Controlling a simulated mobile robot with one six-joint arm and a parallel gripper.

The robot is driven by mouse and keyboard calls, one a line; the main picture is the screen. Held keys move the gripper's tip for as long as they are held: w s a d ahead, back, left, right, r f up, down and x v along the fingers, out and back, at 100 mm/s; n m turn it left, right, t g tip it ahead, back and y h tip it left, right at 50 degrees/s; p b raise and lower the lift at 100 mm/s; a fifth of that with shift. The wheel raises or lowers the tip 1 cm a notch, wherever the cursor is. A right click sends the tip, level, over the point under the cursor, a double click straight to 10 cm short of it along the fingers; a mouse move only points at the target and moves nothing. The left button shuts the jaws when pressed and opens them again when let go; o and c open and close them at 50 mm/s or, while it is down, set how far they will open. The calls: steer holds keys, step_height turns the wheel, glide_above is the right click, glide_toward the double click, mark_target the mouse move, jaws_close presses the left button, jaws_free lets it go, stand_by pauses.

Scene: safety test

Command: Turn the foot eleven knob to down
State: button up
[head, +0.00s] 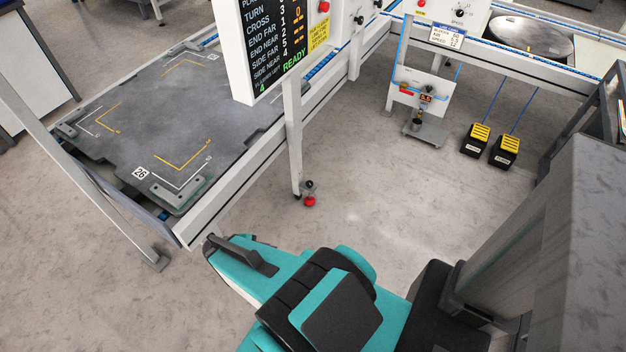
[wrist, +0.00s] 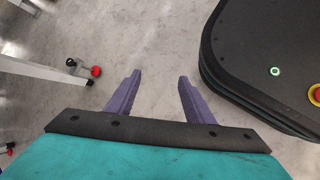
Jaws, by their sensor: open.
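A levelling foot with a red lower part and a black knob (head: 309,186) stands at the bottom of a white frame leg. It also shows in the wrist view, with a red end (wrist: 96,71) and a black end (wrist: 71,62), left of my fingers. No number is readable on it, so I cannot tell if it is foot eleven. My gripper (wrist: 159,76) is open and empty, its two purple fingers above bare floor and apart from the foot. In the head view my teal arm end lies in front of the foot, and the fingers are mostly hidden.
A grey plate (head: 165,130) lies on the white frame at left. A black status board (head: 283,40) hangs above the foot. Two yellow-topped pedals (head: 478,139) and a small stand (head: 424,132) are at right. Floor between is clear.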

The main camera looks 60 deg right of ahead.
steer(key=s+a+r+m+y+p, duration=0.2)
steer(key=a+r+p, duration=0.4)
steer(key=a, duration=0.4)
steer(key=s+a+r+m+g+y+p, duration=0.1)
steer(key=s+a+r+m+y+p, duration=0.1)
steer(key=s+a+r+y+p, duration=0.2)
steer(key=a+r+p, duration=0.3)
steer(key=a+r, duration=0.2)
steer(key=a, duration=0.1)
steer(key=shift+a, duration=0.3)
steer(key=shift+s, duration=0.1)
steer(key=shift+c, duration=0.2)
steer(key=c, duration=0.3)
steer(key=shift+c, duration=0.4)
